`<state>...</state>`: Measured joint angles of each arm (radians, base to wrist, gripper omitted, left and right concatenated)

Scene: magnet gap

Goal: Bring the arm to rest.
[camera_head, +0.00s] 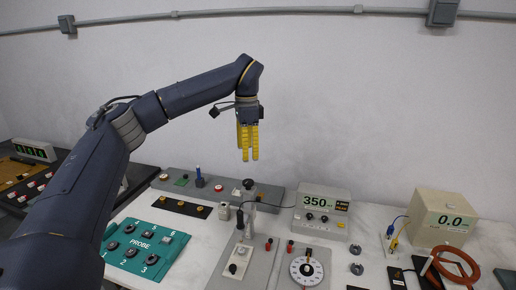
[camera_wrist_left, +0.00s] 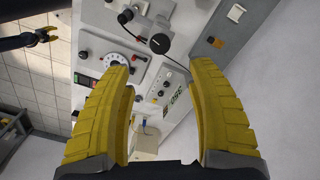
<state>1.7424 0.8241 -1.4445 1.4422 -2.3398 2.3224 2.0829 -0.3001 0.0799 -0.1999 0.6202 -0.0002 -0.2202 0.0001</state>
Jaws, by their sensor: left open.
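My left gripper (camera_head: 248,158) hangs fingers-down in front of the back wall, above the bench and its instruments. Its yellow fingers are empty. In the left wrist view the left gripper (camera_wrist_left: 162,72) has its two fingers wide apart, with only the bench far beyond between them. My right gripper (camera_wrist_left: 42,36) shows small at the upper left of the left wrist view, with yellow fingers away from the bench. It is too small to tell whether it is open. The right gripper does not show in the head view.
The bench (camera_head: 190,232) carries a teal PROBE panel (camera_head: 147,248), a meter reading 350 (camera_head: 322,203), a dial (camera_head: 306,267), a box reading 0.0 (camera_head: 444,217) and an orange ring (camera_head: 456,266). A long grey panel (camera_head: 228,191) lies below my left gripper. The air around that gripper is clear.

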